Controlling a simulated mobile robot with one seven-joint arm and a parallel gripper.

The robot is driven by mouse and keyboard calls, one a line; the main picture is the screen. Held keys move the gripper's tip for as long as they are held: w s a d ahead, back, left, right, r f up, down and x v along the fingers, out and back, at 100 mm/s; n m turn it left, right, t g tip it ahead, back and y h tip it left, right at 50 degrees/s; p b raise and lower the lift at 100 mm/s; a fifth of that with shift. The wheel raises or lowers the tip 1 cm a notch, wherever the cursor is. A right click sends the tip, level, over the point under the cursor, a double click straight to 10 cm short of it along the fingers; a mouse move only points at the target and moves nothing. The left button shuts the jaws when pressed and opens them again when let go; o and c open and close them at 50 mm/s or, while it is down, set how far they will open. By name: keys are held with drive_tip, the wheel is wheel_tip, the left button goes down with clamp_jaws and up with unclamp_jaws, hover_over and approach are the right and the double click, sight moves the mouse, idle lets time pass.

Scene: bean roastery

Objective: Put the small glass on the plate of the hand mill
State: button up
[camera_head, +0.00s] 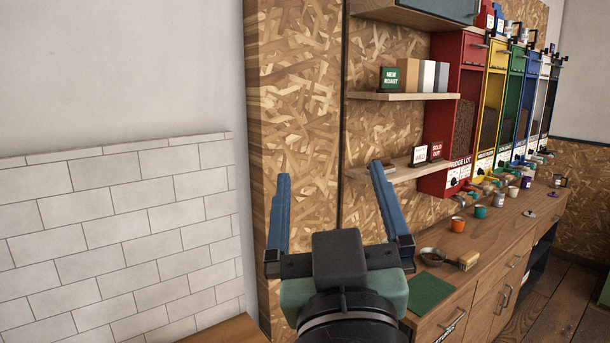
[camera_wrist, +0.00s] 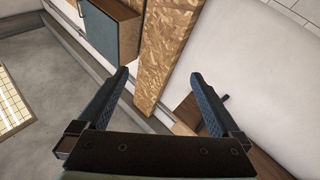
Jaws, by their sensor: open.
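My gripper (camera_head: 327,215) is raised in front of the board wall, open and empty, its two blue fingers wide apart. It also shows in the wrist view (camera_wrist: 165,100), with nothing between the fingers. I cannot make out the small glass or the hand mill with its plate in either view. Several small cups stand on the wooden counter at the right, among them an orange cup (camera_head: 458,224) and a teal cup (camera_head: 481,211), too small to tell more. My gripper is to the left of them and apart from them.
The wooden counter (camera_head: 480,255) runs along the wall at the right, with a green mat (camera_head: 430,293), a bowl (camera_head: 432,256) and a brush-like block (camera_head: 468,261). Coloured bean dispensers (camera_head: 466,115) stand above it. A shelf (camera_head: 405,96) juts out.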

drive_tip(key=s+a+r+m+t, duration=0.2)
drive_tip(key=s+r+t, duration=0.3)
drive_tip(key=s+r, duration=0.4)
wheel_tip(320, 180, up, 3)
drive_tip(key=shift+a+r, duration=0.1)
drive_tip(key=shift+a, duration=0.15)
drive_tip(key=shift+f, duration=0.25)
